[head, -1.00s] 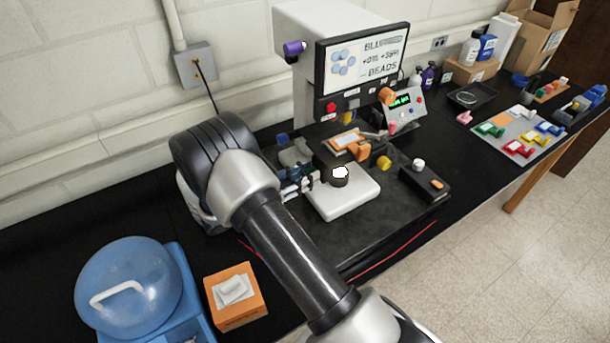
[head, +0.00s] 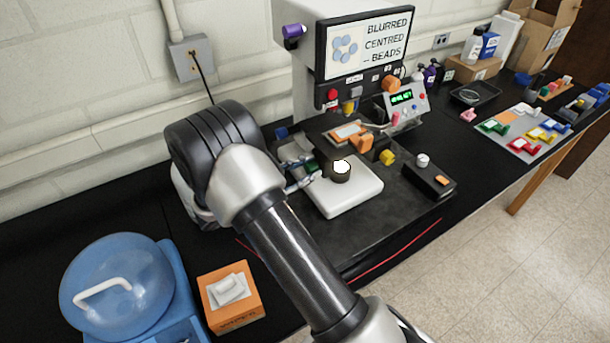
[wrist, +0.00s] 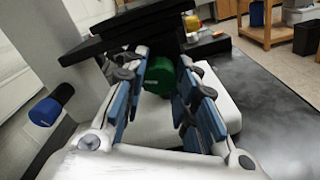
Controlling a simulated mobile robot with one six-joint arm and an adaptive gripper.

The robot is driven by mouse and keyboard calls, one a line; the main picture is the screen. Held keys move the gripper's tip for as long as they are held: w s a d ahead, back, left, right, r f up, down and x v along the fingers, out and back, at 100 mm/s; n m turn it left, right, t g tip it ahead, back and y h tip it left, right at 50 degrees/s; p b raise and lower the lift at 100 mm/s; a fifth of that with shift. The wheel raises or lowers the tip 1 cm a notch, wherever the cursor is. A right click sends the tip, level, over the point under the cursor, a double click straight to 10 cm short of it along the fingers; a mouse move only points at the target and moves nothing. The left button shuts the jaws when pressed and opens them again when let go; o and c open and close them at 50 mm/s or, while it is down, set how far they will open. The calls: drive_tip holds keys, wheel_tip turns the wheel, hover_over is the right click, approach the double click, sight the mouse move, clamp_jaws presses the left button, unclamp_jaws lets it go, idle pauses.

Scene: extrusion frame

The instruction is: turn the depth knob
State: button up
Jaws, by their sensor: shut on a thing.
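A green knob (wrist: 160,77) on the side of the microscope-like instrument sits between the blue-padded fingers of my gripper (wrist: 165,88) in the wrist view. My gripper is shut on this knob, low beside the stage. In the head view my gripper (head: 303,180) reaches the instrument's left side, and my arm partly hides the contact. I cannot read a label on the knob. The instrument's screen (head: 367,47) reads "BLURRED CENTRED – BEADS" beside several pale blue discs.
A blue knob (wrist: 52,105) stands out to the left in the wrist view. The white base (head: 350,200) with a lit lamp (head: 341,168) lies close to my fingers. An orange knob (head: 361,141) and a yellow one (head: 387,157) are farther right. A blue-domed device (head: 117,285) stands at front left.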

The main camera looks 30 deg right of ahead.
drive_tip(key=shift+m+b, duration=0.9)
drive_tip(key=shift+m, duration=0.4)
drive_tip(key=shift+r, duration=0.15)
drive_tip(key=o, duration=1.1)
drive_tip(key=shift+s+a, duration=0.15)
drive_tip(key=shift+a, duration=3.6)
